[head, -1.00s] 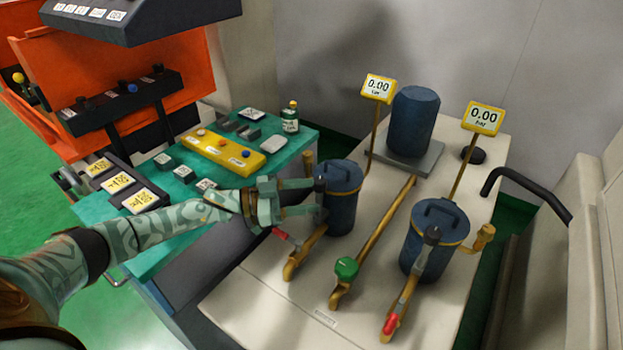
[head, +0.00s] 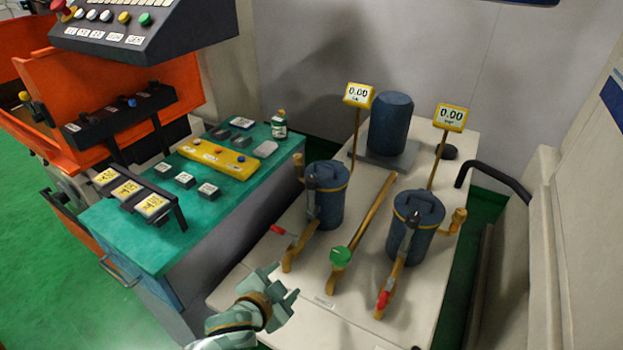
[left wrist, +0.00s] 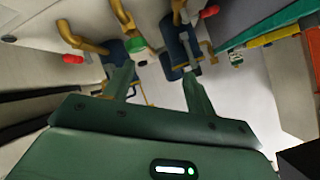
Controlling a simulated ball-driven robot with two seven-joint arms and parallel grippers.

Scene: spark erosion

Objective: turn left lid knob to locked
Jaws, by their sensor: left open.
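The left vessel (head: 330,210) is a dark blue pot with a yellow band and a lid handle on the pale bench. Its dark grey lid knob (head: 311,184) sits at the lid's front left edge, with a dark bar reaching downward; I cannot tell whether it is locked. In the left wrist view the left vessel (left wrist: 177,50) stands ahead of the fingers. My left gripper (head: 284,283) is open and empty, in front of the vessel and clear of the knob. It also shows in the left wrist view (left wrist: 158,88). My right gripper is not in view.
The right vessel (head: 408,240) has a similar knob and a red-handled valve (head: 383,299). A green valve knob (head: 341,257) sits between the vessels. A red lever (head: 278,229) sticks out left of the left vessel. Gauges (head: 357,95) stand on thin posts. A teal bench (head: 150,245) is left.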

